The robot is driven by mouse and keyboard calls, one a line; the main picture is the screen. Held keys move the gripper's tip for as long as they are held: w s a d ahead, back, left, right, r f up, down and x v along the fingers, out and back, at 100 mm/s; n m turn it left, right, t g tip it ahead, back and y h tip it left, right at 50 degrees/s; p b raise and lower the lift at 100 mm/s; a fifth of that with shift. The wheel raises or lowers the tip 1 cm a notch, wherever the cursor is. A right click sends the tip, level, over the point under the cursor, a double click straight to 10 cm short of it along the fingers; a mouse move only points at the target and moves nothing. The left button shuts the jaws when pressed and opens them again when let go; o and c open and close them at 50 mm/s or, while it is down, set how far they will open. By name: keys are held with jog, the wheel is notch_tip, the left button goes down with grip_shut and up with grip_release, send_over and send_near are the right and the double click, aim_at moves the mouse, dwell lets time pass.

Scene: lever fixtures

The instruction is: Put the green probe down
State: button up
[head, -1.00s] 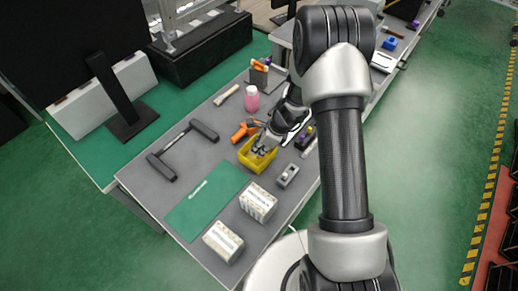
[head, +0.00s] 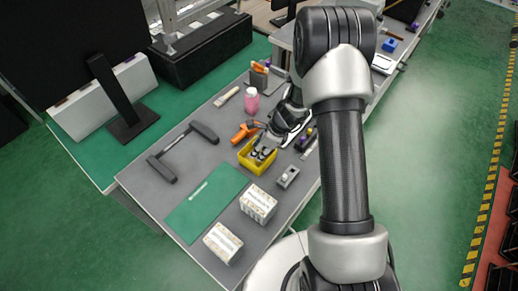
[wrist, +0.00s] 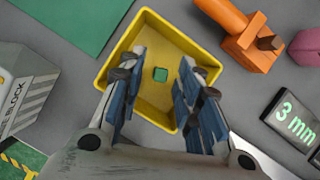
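My gripper (wrist: 160,75) is open over the bin, with a blue-padded finger on each side of the green square and gaps between. Its exact height in the bin is hard to tell. In the head view the yellow bin (head: 245,162) stands on the grey bench, with my gripper (head: 263,153) at its right part. The probe cannot be made out there.
An orange tool (head: 243,132) and a pink bottle (head: 251,100) stand behind the bin. A grey block (head: 288,177) is at its right. Two cartons (head: 258,205) and a green mat (head: 205,203) lie nearer. A black handle (head: 180,150) is at left.

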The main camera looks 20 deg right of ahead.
jog(key=p+v, duration=0.4)
jog(key=v, duration=0.8)
jog(key=s+a+r+n, duration=0.35)
jog(key=r+n, duration=0.25)
jog(key=r, duration=0.4)
jog(key=s+a+r+n, duration=0.2)
jog(key=s+r+n, duration=0.25)
jog(key=r, duration=0.55)
jog(key=s+r+n+t+h, duration=0.1)
jog(key=s+r+n+h, duration=0.1)
jog(key=s+r+n, duration=0.2)
jog(key=s+d+r+n+t+h, duration=0.1)
jog(key=s+r+n, duration=0.3)
jog(key=s+n, duration=0.5)
jog(key=s, duration=0.4)
jog(key=shift+r+n+h, duration=0.3)
jog(key=shift+n+h, duration=0.05)
jog(key=shift+h, duration=0.05)
jog(key=shift+s, duration=0.1)
jog(key=shift+f, duration=0.1)
